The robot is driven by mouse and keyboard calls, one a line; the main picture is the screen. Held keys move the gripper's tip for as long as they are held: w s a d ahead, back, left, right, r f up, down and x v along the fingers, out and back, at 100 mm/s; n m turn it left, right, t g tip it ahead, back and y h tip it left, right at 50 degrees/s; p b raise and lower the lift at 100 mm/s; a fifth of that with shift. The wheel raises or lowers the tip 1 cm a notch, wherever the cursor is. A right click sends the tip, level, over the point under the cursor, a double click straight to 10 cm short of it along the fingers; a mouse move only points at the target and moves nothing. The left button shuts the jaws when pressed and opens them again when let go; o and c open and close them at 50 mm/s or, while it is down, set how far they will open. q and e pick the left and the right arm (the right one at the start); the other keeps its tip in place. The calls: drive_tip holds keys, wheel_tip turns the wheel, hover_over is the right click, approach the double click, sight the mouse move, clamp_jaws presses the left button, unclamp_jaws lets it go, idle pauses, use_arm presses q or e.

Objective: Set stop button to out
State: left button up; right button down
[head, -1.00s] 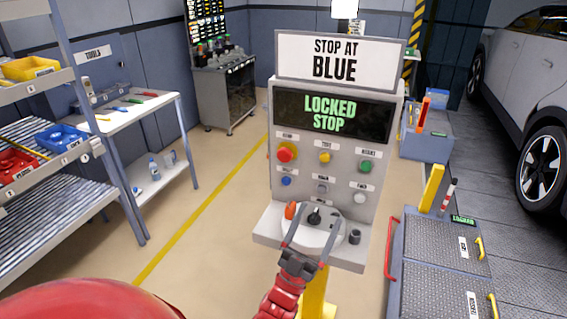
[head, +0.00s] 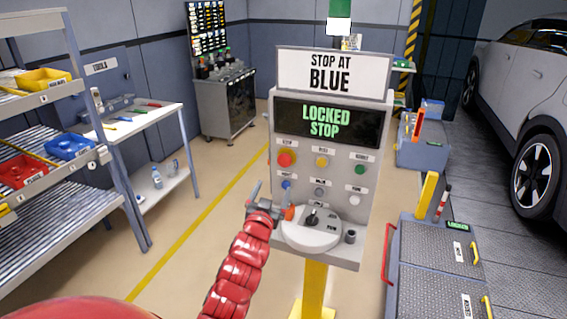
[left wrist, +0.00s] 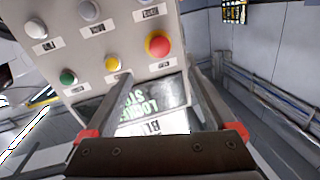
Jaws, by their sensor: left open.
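The stop button (head: 286,158) is a red mushroom head on a yellow base at the upper left of the grey console's button panel. In the left wrist view the stop button (left wrist: 158,45) shows upside down, just beyond the fingertips. My left gripper (head: 268,194) is open and empty, below the button and in front of the console's lower left. It also shows in the left wrist view (left wrist: 158,76), its two fingers apart with the button roughly ahead of the gap. The console screen (head: 330,122) reads "LOCKED STOP". My right gripper is not in view.
A yellow button (head: 322,161), a green button (head: 360,169) and a blue button (head: 286,185) are close by. A round dial (head: 311,228) sits on the console's ledge beside my gripper. A sign above reads "STOP AT BLUE". A shelf stands left, a grey cart right.

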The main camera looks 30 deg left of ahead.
sight(284, 162)
use_arm(q)
drive_tip(key=p+x, duration=0.5)
drive_tip(key=x, duration=1)
drive_tip(key=shift+w+r+p, duration=0.1)
drive_tip(key=shift+p, duration=0.2)
drive_tip(key=shift+c, duration=0.3)
clamp_jaws()
